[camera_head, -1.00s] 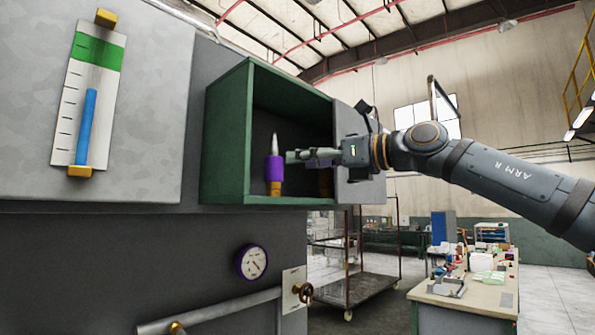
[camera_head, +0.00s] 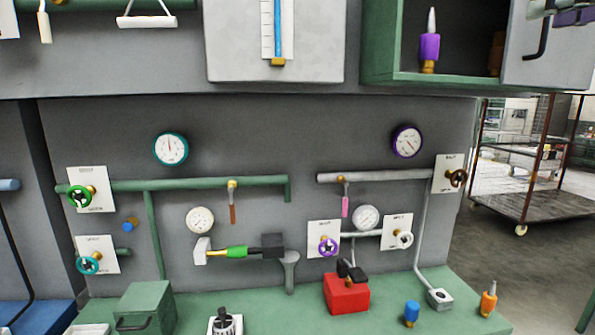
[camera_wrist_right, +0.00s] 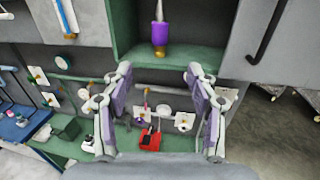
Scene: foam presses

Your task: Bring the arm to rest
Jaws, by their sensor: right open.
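My right gripper (camera_head: 562,12) shows only partly at the top right corner of the head view, in front of the open cabinet door. In the right wrist view its two fingers (camera_wrist_right: 160,75) are spread wide with nothing between them. A purple bottle-like object (camera_head: 429,46) with a pale pointed tip and an orange base stands upright in the open green cabinet (camera_head: 382,45). In the wrist view the purple object (camera_wrist_right: 160,35) stands ahead of the fingers, apart from them. My left gripper is in neither view.
The grey cabinet door (camera_head: 545,65) hangs open on the right. Below are pipes, handwheels and gauges (camera_head: 407,140) on a grey wall. A green bench (camera_head: 265,320) carries a red box (camera_head: 346,294) and small bottles. A wheeled cart (camera_head: 525,205) stands at the right on open floor.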

